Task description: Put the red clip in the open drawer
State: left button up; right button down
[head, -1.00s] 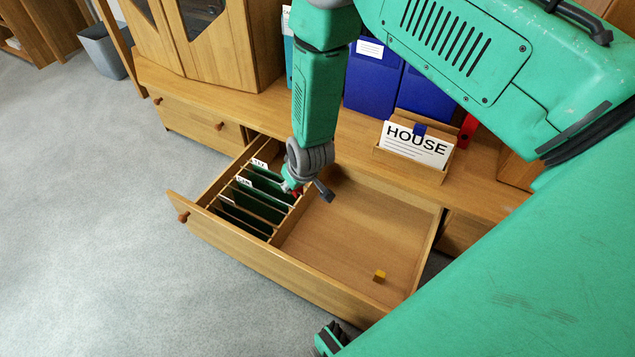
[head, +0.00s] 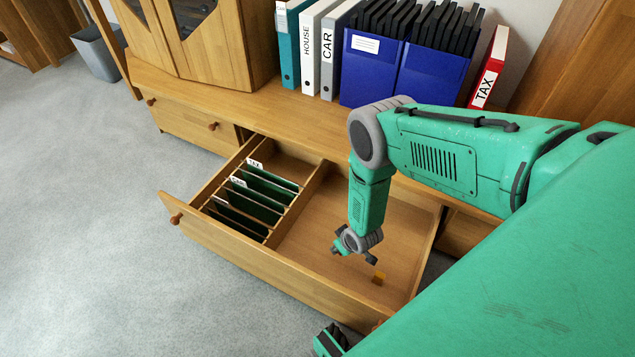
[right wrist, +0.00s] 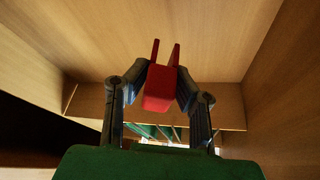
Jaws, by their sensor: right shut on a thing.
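The red clip (right wrist: 159,88) is between the two dark fingers of my right gripper (right wrist: 162,78), its two prongs pointing away from the wrist. The clip cannot be made out there. In the right wrist view, wooden drawer surfaces surround the clip. I cannot tell whether it touches any of them.
Green hanging files (head: 262,192) fill the drawer's left compartment, behind a wooden divider (head: 298,205). Binders and blue boxes (head: 372,70) stand on the cabinet top behind. Grey carpet lies left of the drawer.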

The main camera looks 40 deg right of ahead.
jog(key=b, duration=0.3)
send_over(335, 261)
jog(key=s, duration=0.2)
jog(key=f, duration=0.6)
jog(key=shift+w+d+f, duration=0.1)
jog(key=shift+w, duration=0.15)
jog(key=shift+f+b, duration=0.3)
jog(key=shift+f, duration=0.15)
notch_tip(335, 261, down, 3)
jog(key=shift+f+b, duration=0.15)
jog(key=shift+b, duration=0.8)
jog(key=c, duration=1.4)
grip_release()
jog(key=shift+o, duration=0.2)
